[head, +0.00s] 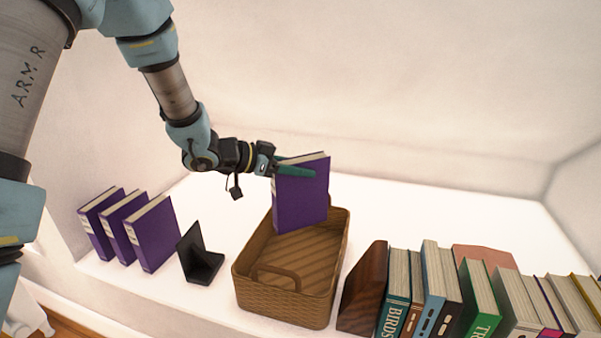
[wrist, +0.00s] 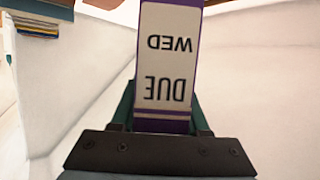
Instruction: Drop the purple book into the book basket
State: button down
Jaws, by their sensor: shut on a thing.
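A purple book (head: 301,200) is held upright by my gripper (head: 296,167), which is shut on its upper part. The book is above the far part of the brown wicker book basket (head: 283,312); its lower end overlaps the basket's opening in the head view. I cannot tell whether it touches the basket. In the wrist view, the spine of the purple book (wrist: 168,60) shows an upside-down label reading "DUE WED". My gripper (wrist: 160,115) has a green finger on each side of the spine. The inside of the basket that shows is empty.
Several other purple books (head: 153,234) stand at the left beside a black bookend (head: 199,258). A dark wooden bookend (head: 363,290) and a row of mixed books (head: 429,290) stand close to the basket's right.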

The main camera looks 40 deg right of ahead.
aim_at(299, 190)
jog(key=shift+f+b, duration=2.9)
jog(key=shift+f, duration=0.1)
jog(key=shift+r, duration=0.1)
jog(key=c, duration=0.8)
grip_release()
jog(key=o, duration=0.5)
jog(key=shift+a, duration=0.1)
jog(key=p+v, duration=0.1)
jog(key=v, duration=0.9)
jog(key=shift+w+a, duration=0.15)
jog(key=shift+a, duration=0.2)
